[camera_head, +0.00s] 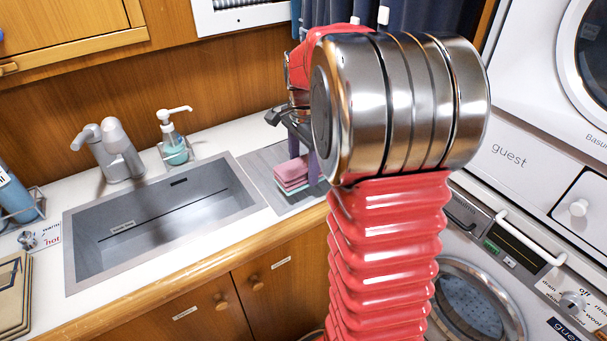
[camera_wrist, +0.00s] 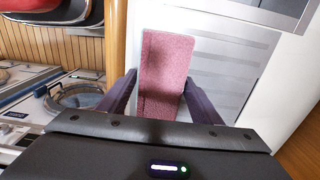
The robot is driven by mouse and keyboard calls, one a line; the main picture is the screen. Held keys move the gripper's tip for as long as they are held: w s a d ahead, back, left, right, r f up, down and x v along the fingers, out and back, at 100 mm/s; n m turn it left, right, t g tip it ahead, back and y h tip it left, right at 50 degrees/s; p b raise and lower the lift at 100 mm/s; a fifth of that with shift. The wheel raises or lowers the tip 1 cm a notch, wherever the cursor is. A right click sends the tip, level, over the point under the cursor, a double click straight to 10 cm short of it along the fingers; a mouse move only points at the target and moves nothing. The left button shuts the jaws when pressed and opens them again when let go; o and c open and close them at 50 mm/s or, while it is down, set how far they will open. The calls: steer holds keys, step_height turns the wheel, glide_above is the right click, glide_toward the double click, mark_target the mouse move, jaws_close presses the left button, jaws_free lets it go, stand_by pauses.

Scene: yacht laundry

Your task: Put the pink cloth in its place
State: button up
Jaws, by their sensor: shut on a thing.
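The pink cloth (camera_wrist: 165,65) is a folded, textured strip between the two dark purple fingers of my gripper (camera_wrist: 160,88) in the wrist view. My gripper is shut on it, with a finger along each side. In the head view, the pink cloth (camera_head: 291,169) shows at the top of a small pile of folded cloths, beside a purple finger. A pale layer and a teal layer show under it. I cannot tell whether it rests on them or is held just above. My arm hides part of the gripper in the head view.
The pile is over a grey ribbed drainboard (camera_head: 262,166), right of the sink (camera_head: 165,225). A soap bottle (camera_head: 174,146) and tap (camera_head: 115,150) stand behind the sink. A washing machine (camera_head: 480,290) is at right. White counter borders the drainboard.

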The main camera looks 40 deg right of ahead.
mark_target(304, 164)
steer(key=shift+f, duration=1.6)
steer(key=o, duration=1)
steer(key=shift+c, duration=0.2)
step_height(304, 164, up, 12)
